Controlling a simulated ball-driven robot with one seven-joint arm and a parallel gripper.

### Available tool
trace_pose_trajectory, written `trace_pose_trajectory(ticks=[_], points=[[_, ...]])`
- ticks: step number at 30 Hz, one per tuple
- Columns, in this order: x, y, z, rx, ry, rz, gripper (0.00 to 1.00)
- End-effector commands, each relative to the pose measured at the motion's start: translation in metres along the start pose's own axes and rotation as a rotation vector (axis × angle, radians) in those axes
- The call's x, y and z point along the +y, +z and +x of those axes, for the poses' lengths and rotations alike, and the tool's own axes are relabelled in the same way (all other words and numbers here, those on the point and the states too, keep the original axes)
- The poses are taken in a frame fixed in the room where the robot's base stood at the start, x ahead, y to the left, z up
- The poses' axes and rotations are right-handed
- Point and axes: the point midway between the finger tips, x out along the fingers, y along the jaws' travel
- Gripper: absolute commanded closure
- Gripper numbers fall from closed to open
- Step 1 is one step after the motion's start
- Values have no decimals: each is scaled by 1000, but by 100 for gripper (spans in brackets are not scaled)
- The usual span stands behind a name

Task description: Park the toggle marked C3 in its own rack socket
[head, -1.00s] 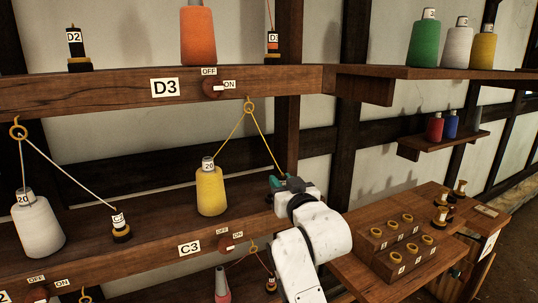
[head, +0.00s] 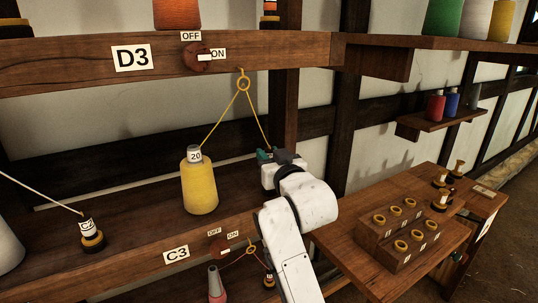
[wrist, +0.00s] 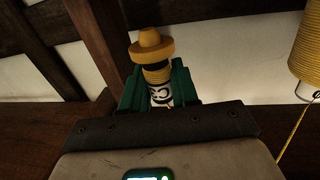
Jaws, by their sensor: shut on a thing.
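My gripper (head: 266,155) is at the right end of the middle shelf, right of the yellow cone. In the wrist view its green fingers (wrist: 158,88) are shut on the toggle marked C3 (wrist: 157,72). The toggle has a yellow flared end, a dark band and a white label. In the head view the toggle is hidden in the gripper. A yellow thread (head: 256,122) runs from a ring down to the gripper. The wooden rack (head: 386,257) stands on the table at right, with several yellow-ringed sockets; their labels are too small to read.
The yellow cone marked 20 (head: 198,188) stands just left of my gripper. The C3 sign and switch (head: 216,245) are on the shelf front. A shelf post (head: 285,110) rises behind my gripper. Loose toggles (head: 440,200) stand behind the rack. The table front (head: 345,245) is clear.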

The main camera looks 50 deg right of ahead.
Motion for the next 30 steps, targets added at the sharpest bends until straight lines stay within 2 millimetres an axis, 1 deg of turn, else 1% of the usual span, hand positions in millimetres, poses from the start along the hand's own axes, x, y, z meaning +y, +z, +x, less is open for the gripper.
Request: trace_pose_trajectory(ticks=[1, 3, 9, 13, 30], points=[[0, 10, 0, 0, 0, 0, 100], [0, 18, 0, 0, 0, 0, 100], [0, 32, 0, 1, 0, 0, 100], [0, 35, 0, 1, 0, 0, 100], [0, 34, 0, 1, 0, 0, 100]])
